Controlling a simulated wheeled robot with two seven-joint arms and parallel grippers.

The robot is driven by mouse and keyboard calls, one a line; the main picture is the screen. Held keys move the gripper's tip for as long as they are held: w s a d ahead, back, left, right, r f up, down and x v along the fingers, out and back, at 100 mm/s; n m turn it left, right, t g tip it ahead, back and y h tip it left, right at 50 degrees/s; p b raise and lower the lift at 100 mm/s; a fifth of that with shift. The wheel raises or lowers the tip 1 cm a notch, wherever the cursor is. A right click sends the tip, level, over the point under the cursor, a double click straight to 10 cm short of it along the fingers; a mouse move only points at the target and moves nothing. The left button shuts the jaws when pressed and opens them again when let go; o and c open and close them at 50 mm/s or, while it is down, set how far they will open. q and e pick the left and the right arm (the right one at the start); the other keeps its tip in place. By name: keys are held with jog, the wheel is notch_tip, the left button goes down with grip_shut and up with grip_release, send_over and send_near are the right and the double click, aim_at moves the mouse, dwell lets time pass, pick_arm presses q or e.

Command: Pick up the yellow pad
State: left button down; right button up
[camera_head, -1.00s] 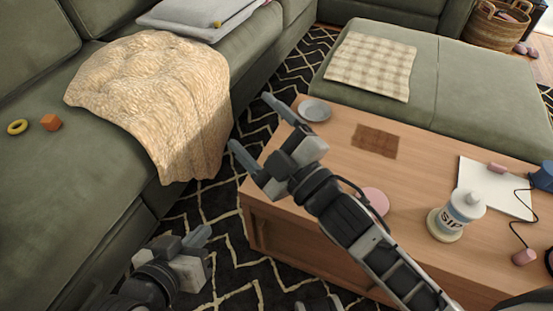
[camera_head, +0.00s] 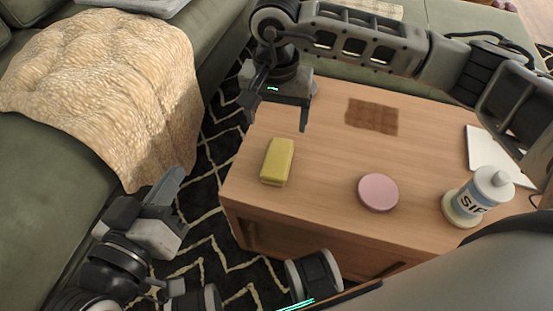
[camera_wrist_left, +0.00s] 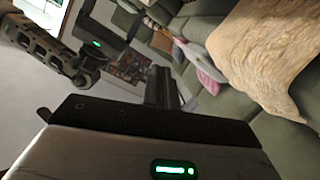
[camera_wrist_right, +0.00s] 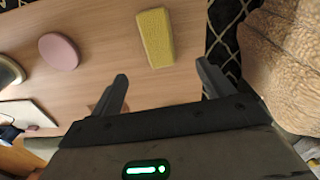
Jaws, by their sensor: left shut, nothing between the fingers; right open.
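The yellow pad (camera_head: 277,161) lies on the wooden coffee table (camera_head: 325,165), near its left end. It also shows in the right wrist view (camera_wrist_right: 156,38), beyond and between the open fingers. My right gripper (camera_head: 276,115) is open and empty above the table, behind the pad in the head view and apart from it. My left gripper (camera_head: 172,188) is shut and empty, low at the left between the couch and the table. The left wrist view does not show the pad.
A pink disc (camera_head: 378,192), a brown woven mat (camera_head: 372,116) and a white bottle (camera_head: 483,194) are on the table. A white board (camera_head: 497,155) lies at the right. A beige blanket (camera_head: 105,85) drapes over the green couch (camera_head: 50,165). The wood around the pad is clear.

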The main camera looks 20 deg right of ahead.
aim_at(277, 157)
notch_tip(277, 157, down, 8)
jog(key=shift+s+r+b, duration=0.1)
jog(key=shift+b, duration=0.9)
jog(key=shift+s+f+b, duration=0.25)
jog(key=shift+f+b, duration=0.35)
jog(key=shift+f, duration=0.55)
notch_tip(277, 157, down, 2)
jog(key=shift+f+b, duration=0.1)
jog(key=shift+b, duration=0.3)
jog(key=shift+f, duration=0.15)
pick_arm(q)
jog(key=r, duration=0.1)
jog(key=w+r+t+h, duration=0.1)
jog(key=r+t, duration=0.1)
jog(key=shift+w+r+h, duration=0.1)
jog(key=shift+w+h, duration=0.15)
jog(key=shift+h, duration=0.15)
pick_arm(e)
jog(key=shift+c, duration=0.3)
pick_arm(q)
jog(key=shift+d, duration=0.1)
pick_arm(e)
jog(key=c, duration=1)
